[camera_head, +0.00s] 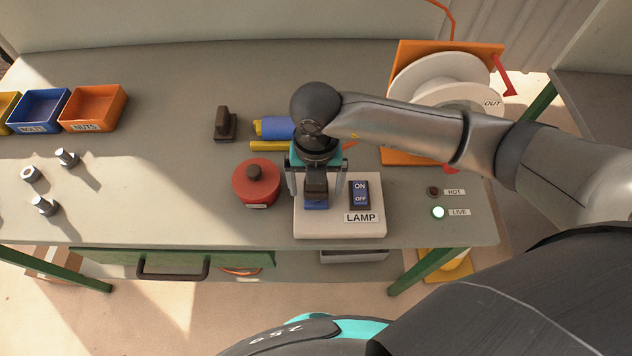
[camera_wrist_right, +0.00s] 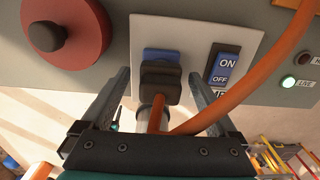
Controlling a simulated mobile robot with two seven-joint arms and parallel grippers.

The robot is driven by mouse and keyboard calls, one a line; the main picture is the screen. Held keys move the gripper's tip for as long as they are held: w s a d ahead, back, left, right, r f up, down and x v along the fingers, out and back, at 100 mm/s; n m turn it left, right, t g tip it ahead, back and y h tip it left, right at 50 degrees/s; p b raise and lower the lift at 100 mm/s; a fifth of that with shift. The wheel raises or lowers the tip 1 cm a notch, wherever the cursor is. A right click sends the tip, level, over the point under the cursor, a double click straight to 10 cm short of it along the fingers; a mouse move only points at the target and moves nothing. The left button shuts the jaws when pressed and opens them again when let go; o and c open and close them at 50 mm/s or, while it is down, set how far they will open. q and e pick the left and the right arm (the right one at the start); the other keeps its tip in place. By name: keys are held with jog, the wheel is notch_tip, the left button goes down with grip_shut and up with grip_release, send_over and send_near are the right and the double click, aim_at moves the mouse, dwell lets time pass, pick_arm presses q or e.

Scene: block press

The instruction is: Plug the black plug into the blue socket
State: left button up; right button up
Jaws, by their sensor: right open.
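The black plug (camera_head: 316,184) stands at the blue socket (camera_head: 316,205) on the pale LAMP panel (camera_head: 367,229). In the right wrist view the plug (camera_wrist_right: 160,82) covers most of the socket (camera_wrist_right: 162,54), with a blue edge showing beyond it; I cannot tell how deep it sits. An orange cable (camera_wrist_right: 232,100) runs from the plug. My right gripper (camera_head: 317,190) is open, with one finger on each side of the plug and a gap to both in the wrist view (camera_wrist_right: 160,76). My left gripper is not in view.
An ON/OFF switch (camera_head: 360,195) is to the right of the socket. The LIVE light (camera_head: 438,212) glows; the HOT light (camera_head: 433,191) is dark. A dark handled block (camera_head: 225,125) and bins (camera_head: 92,108) stand farther left.

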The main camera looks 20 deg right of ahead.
notch_tip(320, 180, up, 15)
jog(key=shift+r+p, duration=0.15)
jog(key=shift+p, duration=0.2)
jog(key=shift+s, duration=0.1)
dwell(0.6)
